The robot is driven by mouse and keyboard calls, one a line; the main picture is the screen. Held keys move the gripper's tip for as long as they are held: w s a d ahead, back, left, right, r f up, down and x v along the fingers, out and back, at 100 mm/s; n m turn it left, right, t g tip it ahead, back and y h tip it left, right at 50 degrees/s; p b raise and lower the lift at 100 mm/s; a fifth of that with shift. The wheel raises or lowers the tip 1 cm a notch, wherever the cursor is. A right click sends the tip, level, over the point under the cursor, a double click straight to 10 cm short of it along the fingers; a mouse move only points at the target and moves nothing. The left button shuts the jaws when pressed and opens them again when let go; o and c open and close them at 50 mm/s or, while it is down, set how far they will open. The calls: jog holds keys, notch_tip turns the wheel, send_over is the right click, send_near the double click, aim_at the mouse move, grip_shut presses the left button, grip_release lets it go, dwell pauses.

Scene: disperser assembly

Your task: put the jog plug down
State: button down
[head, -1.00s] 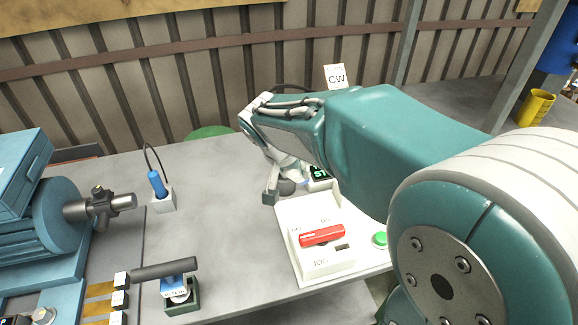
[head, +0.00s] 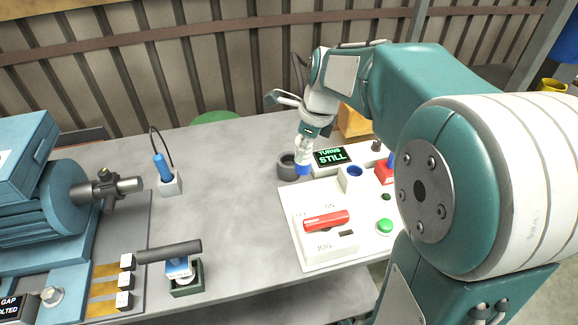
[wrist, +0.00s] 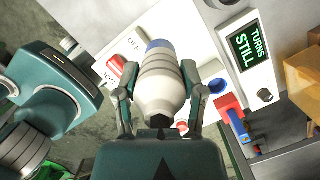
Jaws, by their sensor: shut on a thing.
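The jog plug, a white ribbed body with a blue end, is in my gripper (head: 304,146) in the head view, its white part (head: 301,156) above its blue end. In the wrist view the plug (wrist: 160,88) sits between the two fingers of my gripper (wrist: 157,82), which are shut on it. Its blue end points away from the wrist. In the head view a dark grey round cup (head: 287,168) stands just left of and behind the blue end; I cannot tell whether they touch.
The white control box (head: 318,256) has a red handle (head: 326,221), a green button (head: 384,227) and a blue round socket (head: 354,171). A display (head: 331,156) reads "TURNS STILL". A blue motor (head: 45,215) stands left. The middle of the grey table is clear.

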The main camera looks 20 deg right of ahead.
jog(key=w+f, duration=0.8)
jog(key=w, duration=0.1)
jog(key=w+f, duration=0.5)
jog(key=shift+d, duration=0.2)
jog(key=shift+c, duration=0.9)
grip_release()
jog(key=shift+f, duration=0.1)
